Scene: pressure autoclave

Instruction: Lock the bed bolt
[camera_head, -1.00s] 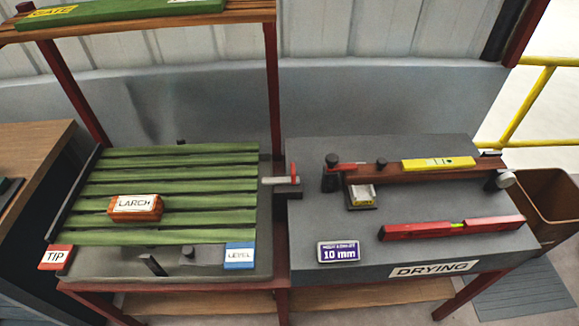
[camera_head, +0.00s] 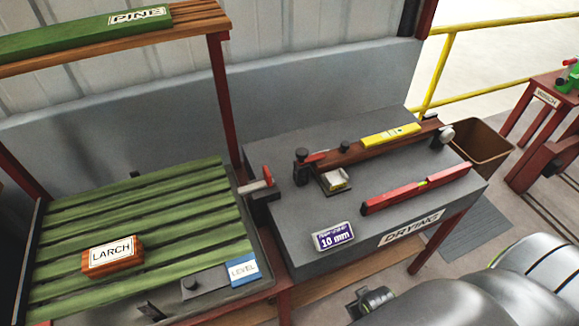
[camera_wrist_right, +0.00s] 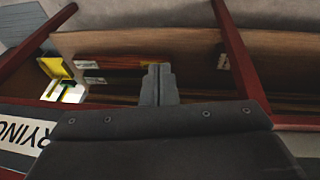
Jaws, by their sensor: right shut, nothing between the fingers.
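The bed bolt (camera_head: 257,187), a grey bar with a red upright handle, sits at the right edge of the green slatted bed (camera_head: 130,225), by the gap to the grey drying table. I cannot tell whether its end is engaged. A block marked LARCH (camera_head: 112,254) lies on the slats. A blue LEVEL plate (camera_head: 242,269) is at the bed's front right corner. My right gripper (camera_wrist_right: 157,72) is shut and empty in the right wrist view, low near the drying table's front and well away from the bolt. My left gripper is out of view.
The drying table (camera_head: 285,225) carries a wooden beam with a yellow level (camera_head: 390,135), a red level (camera_head: 416,189) and a 10 mm sign (camera_head: 334,236). A red post (camera_head: 225,105) stands behind the bolt. A lower shelf (camera_wrist_right: 135,42) shows in the right wrist view.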

